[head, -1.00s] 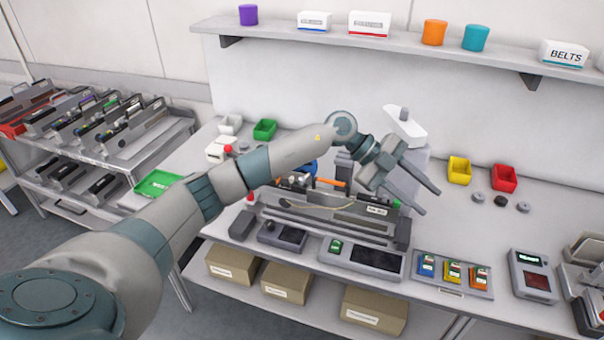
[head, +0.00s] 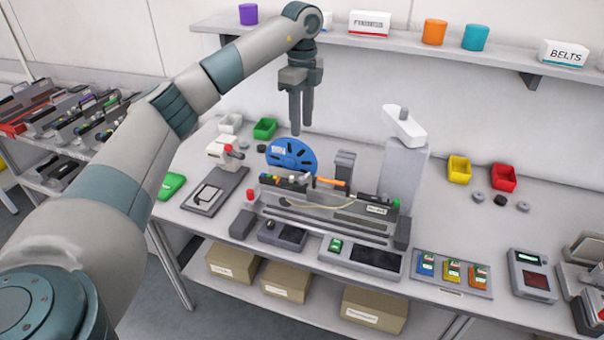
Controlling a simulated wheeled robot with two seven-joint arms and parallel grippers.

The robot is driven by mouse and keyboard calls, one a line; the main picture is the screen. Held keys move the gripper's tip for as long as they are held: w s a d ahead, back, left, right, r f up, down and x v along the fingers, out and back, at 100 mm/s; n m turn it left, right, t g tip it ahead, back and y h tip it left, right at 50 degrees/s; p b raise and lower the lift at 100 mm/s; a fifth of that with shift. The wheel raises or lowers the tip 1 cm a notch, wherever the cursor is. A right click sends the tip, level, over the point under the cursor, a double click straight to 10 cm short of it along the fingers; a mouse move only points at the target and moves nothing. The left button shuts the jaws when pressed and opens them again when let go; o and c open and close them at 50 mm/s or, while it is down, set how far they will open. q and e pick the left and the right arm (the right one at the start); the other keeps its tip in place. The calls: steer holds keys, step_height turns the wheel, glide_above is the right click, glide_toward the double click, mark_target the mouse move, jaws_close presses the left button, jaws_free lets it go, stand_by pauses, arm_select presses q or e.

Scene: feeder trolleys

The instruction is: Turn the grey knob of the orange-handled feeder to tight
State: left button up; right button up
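The orange-handled feeder (head: 345,208) sits in the grey setup stand on the workbench, with its orange handle (head: 331,182) on its top edge. A small light grey piece (head: 307,178) stands on the top just left of the handle. It may be the grey knob, but it is too small to tell its setting. My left gripper (head: 301,130) points down, empty, above and behind the feeder, apart from it. Its fingers look open, one partly behind the other. My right gripper is not in view.
A blue reel (head: 291,157) stands behind the feeder, beneath my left gripper. A tall grey device with a white top (head: 404,125) stands to the right. The shelf (head: 400,48) is overhead. A red-knobbed device (head: 224,152) stands left. Bench between device and yellow bin (head: 459,171) is clear.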

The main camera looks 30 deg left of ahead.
mark_target(302, 178)
arm_select(q)
steer(key=shift+f, duration=0.15)
step_height(302, 178, down, 16)
steer(key=p, duration=0.7)
steer(key=shift+f, duration=0.6)
jaws_close()
